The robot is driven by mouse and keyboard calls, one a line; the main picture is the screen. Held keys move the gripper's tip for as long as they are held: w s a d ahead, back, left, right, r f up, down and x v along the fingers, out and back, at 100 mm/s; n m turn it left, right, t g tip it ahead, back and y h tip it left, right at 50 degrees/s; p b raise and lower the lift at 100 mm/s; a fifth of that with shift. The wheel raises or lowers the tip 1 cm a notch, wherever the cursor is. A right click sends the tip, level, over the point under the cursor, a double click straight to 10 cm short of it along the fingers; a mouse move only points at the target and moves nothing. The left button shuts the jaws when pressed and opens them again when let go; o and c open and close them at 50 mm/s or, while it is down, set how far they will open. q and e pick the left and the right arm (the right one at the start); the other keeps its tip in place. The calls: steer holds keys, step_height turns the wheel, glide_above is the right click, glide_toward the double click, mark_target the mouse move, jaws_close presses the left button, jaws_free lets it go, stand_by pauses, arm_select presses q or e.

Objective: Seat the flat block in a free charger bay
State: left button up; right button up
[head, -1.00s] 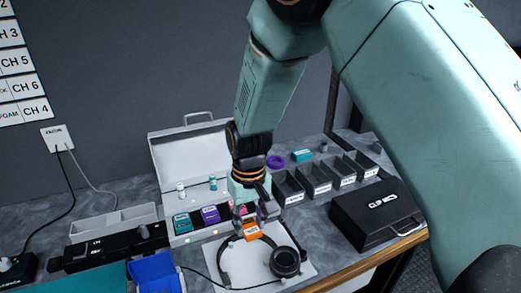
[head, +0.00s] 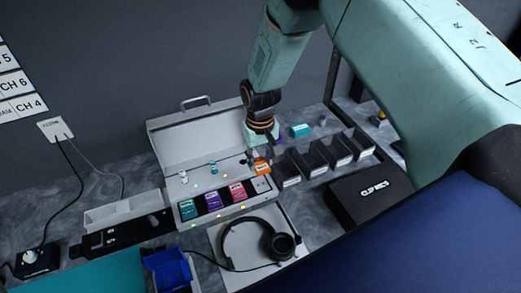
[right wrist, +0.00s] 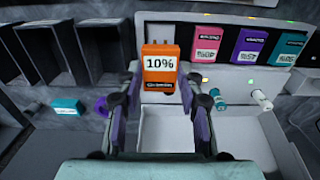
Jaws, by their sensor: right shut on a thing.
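My right gripper (head: 258,157) is shut on an orange flat block (head: 262,167) and holds it at the right end of the charger (head: 186,226). Teal (head: 187,208), purple (head: 212,200) and pink (head: 237,192) blocks sit in the charger bays. The bay right of the pink block looks empty and is partly hidden. I cannot tell whether the orange block touches the charger. My left gripper is not in view.
The charger case's lid (head: 205,143) stands open behind. Black headphones (head: 270,240) lie on a white mat in front. Several dark bins (head: 330,152) and a black case (head: 370,195) stand to the right. A blue open box (head: 168,270) is at front left.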

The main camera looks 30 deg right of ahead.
mark_target(262, 165)
steer(key=shift+d+f, duration=0.25)
steer(key=shift+s+a+r, duration=0.15)
steer(key=shift+s+a, duration=0.1)
steer(key=shift+a, duration=0.15)
steer(key=shift+f, duration=0.2)
steer(key=shift+w+d+f+b, duration=0.1)
steer(key=shift+d+f+b, duration=0.05)
steer(key=shift+f+b, duration=0.55)
steer(key=shift+d+f+b, duration=0.15)
steer(key=shift+f+b, duration=0.25)
steer(key=shift+f, duration=0.45)
steer(key=shift+a+f+b, duration=0.15)
steer(key=shift+f+b, duration=0.3)
steer(key=shift+f, duration=0.1)
steer(key=shift+a+f+b, duration=0.15)
steer(key=shift+f+b, duration=0.25)
steer(key=shift+f, duration=0.25)
steer(key=shift+d, duration=0.25)
steer(key=shift+a, duration=0.15)
